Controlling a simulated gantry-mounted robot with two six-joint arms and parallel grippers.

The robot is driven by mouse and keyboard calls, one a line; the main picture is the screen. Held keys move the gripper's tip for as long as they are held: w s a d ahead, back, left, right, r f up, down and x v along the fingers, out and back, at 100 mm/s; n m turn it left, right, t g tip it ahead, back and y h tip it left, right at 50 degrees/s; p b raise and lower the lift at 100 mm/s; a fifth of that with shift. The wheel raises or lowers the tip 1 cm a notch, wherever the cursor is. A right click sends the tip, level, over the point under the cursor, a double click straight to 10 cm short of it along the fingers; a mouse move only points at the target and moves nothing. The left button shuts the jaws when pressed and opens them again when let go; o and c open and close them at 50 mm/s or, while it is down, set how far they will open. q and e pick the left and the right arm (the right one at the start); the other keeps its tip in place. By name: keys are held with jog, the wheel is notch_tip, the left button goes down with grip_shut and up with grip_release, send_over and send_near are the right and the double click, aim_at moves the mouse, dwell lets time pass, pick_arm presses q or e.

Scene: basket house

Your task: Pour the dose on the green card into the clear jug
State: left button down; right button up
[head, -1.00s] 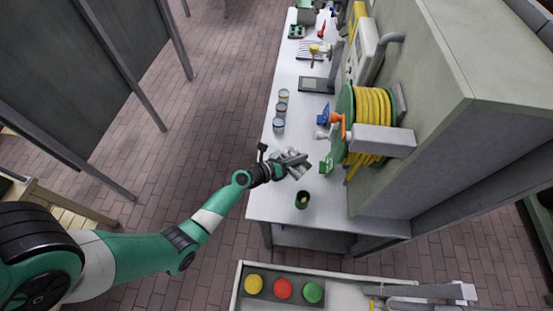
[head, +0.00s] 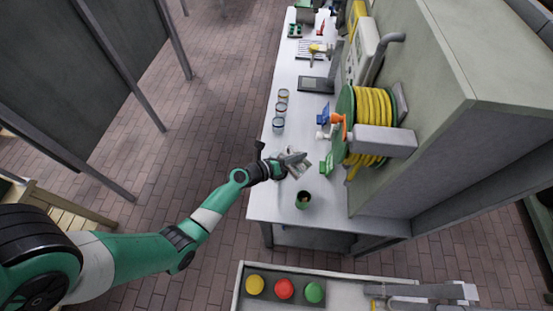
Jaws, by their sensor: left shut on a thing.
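My left gripper (head: 297,160) reaches over the white bench from the left. It is shut on a small pale thing, mostly hidden by the fingers; I cannot tell what it is. Three small clear vessels with coloured bands stand in a row behind the gripper: a far one (head: 283,93), a middle one (head: 281,106) and a near one (head: 278,125). A small green item (head: 326,167), perhaps the green card, stands just right of the gripper. A dark green cup (head: 303,200) with pale contents stands nearer the front. I cannot make out which vessel is the clear jug. My right gripper is not visible.
A green hose reel with yellow hose (head: 372,118) and a cabinet (head: 440,100) border the bench (head: 262,205) on the right. A blue item (head: 323,113) and a dark flat device (head: 316,84) lie farther back. A panel with coloured buttons (head: 284,289) is in front.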

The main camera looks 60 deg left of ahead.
pick_arm(q)
jog(key=shift+r+n, duration=0.25)
jog(key=shift+n, duration=0.05)
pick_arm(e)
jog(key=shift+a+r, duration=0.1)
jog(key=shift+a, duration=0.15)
pick_arm(q)
jog(key=shift+s+a+r+h, duration=0.1)
jog(key=shift+a+r+h, duration=0.1)
jog(key=shift+a+h, duration=0.1)
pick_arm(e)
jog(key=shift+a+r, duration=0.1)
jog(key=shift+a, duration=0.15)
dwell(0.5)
